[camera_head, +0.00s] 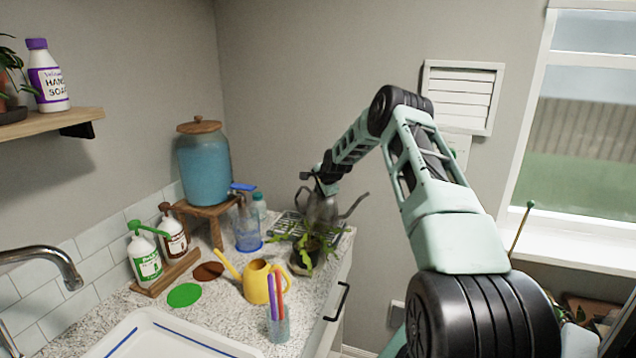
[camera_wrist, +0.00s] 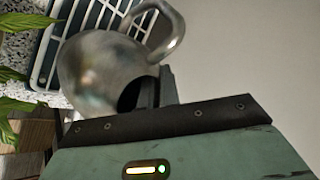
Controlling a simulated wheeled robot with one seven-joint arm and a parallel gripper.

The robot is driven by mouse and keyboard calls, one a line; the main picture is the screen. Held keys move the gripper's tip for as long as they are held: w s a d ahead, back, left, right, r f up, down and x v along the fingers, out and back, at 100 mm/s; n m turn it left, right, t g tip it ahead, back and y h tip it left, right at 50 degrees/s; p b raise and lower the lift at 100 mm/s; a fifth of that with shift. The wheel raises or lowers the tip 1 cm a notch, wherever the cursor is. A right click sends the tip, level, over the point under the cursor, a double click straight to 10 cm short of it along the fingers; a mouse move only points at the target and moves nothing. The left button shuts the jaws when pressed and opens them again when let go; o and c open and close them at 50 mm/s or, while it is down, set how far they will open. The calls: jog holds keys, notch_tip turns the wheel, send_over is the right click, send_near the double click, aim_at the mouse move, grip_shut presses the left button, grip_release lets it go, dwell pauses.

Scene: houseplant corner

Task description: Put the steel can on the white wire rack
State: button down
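The steel can (camera_head: 322,207) is a grey metal watering can with a thin spout pointing right. It stands roughly upright at the back of the counter, at or just above the right part of the white wire rack (camera_head: 283,224). A plant hides its base, so I cannot tell whether it touches the rack. My gripper (camera_head: 322,186) is at the can's top. In the wrist view, the dark fingers (camera_wrist: 158,90) are close together at the rim of the can (camera_wrist: 95,72), apparently pinching it. The rack's bars (camera_wrist: 50,55) show behind the can.
A potted plant (camera_head: 305,250) stands directly in front of the can. A blue-based clear container (camera_head: 246,228) is left of the rack. A yellow watering can (camera_head: 257,282) and a pen cup (camera_head: 278,325) are nearer. A blue dispenser (camera_head: 203,163) stands on a wooden stool behind.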

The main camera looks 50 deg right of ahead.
jog(key=shift+f, duration=0.7)
jog(key=c, duration=1.9)
grip_release()
jog(key=shift+f, duration=0.25)
jog(key=shift+c, duration=0.2)
jog(key=o, duration=0.3)
jog(key=shift+r, duration=0.15)
